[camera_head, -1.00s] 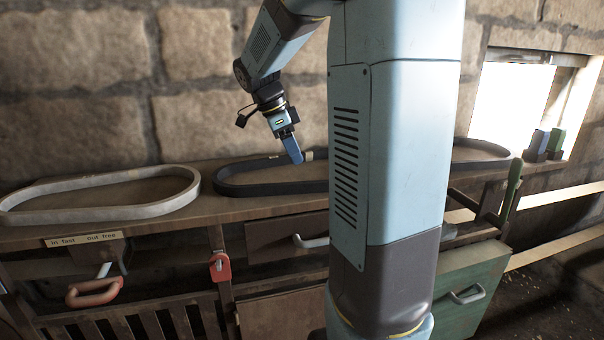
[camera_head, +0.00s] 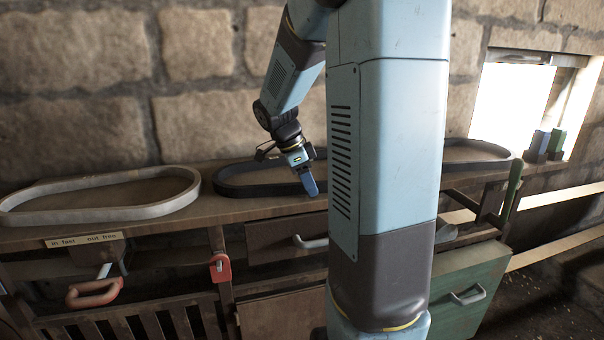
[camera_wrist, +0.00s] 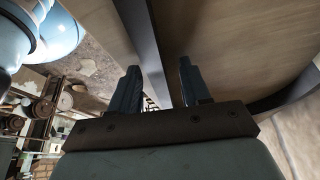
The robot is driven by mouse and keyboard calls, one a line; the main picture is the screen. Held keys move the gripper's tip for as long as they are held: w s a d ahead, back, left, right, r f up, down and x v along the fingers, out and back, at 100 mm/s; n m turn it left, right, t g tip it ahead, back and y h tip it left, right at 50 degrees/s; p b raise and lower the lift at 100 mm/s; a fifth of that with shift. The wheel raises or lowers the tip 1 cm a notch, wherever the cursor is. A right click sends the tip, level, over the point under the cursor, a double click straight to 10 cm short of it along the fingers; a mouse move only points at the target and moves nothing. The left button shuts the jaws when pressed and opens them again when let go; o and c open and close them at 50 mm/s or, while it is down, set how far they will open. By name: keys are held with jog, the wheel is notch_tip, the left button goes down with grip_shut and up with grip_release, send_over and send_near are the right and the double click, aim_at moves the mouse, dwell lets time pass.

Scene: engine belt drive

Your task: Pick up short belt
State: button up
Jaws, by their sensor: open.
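Three looped belts lie on the wooden shelf: a pale grey one (camera_head: 100,212) at left, a dark one (camera_head: 250,190) in the middle, and another dark one (camera_head: 478,161) at right, partly behind my arm. I cannot tell by sight which is the short belt. My gripper (camera_head: 311,188) is at the front right part of the middle belt. In the wrist view my gripper (camera_wrist: 158,78) is open, with a grey belt strand (camera_wrist: 151,60) running between its two fingers. Whether either finger touches it is unclear. My arm hides the middle belt's right end.
The wooden shelf (camera_head: 205,212) runs along a stone wall. Below it are drawers, a red handle (camera_head: 93,293), a red latch (camera_head: 220,268) and a green drawer (camera_head: 470,280). A green lever (camera_head: 513,186) stands at right. Blue and green blocks (camera_head: 547,143) stand by the window.

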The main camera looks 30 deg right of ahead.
jog(key=shift+c, duration=0.2)
grip_shut()
dwell(0.4)
